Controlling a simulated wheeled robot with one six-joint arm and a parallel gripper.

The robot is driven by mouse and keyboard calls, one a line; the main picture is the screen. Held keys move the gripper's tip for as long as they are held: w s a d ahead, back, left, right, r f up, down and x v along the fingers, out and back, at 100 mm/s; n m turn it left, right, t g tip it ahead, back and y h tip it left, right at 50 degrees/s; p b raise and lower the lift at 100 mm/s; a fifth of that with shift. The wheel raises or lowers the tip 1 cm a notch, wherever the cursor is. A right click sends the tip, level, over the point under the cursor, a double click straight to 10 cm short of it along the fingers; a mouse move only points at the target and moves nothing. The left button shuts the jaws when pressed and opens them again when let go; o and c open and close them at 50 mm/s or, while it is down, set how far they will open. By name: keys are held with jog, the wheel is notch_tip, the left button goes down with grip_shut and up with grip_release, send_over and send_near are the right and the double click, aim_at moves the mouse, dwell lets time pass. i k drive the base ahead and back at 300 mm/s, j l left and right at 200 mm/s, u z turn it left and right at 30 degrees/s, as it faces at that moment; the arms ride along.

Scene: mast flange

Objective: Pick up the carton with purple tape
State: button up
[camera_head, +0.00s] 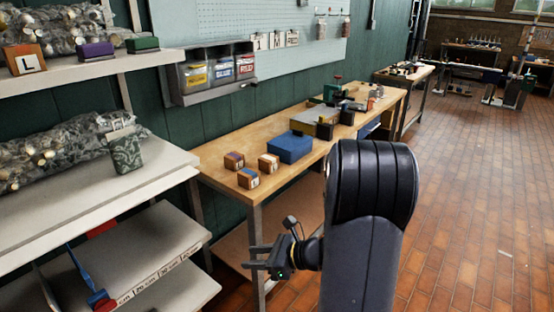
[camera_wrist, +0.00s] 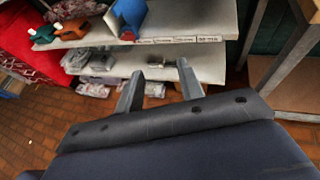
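Three small brown cartons stand close together on the near end of the wooden workbench (camera_head: 325,150) in the head view. The back left carton (camera_head: 234,161) has a dark, purplish band on top. The front carton (camera_head: 248,179) has a bluish band, and the right carton (camera_head: 268,163) a pale one. The bands are too small to be sure which is purple. My gripper (camera_head: 250,257) is open and empty, below bench height in front of the bench's near end. Its spread fingers also show in the wrist view (camera_wrist: 158,88), with no carton there.
A blue box (camera_head: 290,147) and tools stand farther along the bench. White shelves (camera_head: 165,170) at the left carry wrapped bundles and a patterned box (camera_head: 126,153). Labelled bins (camera_head: 215,72) hang above. The brick-tiled floor (camera_head: 470,190) at the right is open.

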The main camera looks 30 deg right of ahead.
aim_at(234, 160)
jog(key=i+z, duration=0.35)
jog(key=i, duration=0.15)
jog(key=i+z, duration=0.4)
jog(key=i+j, duration=0.7)
jog(key=i, duration=0.15)
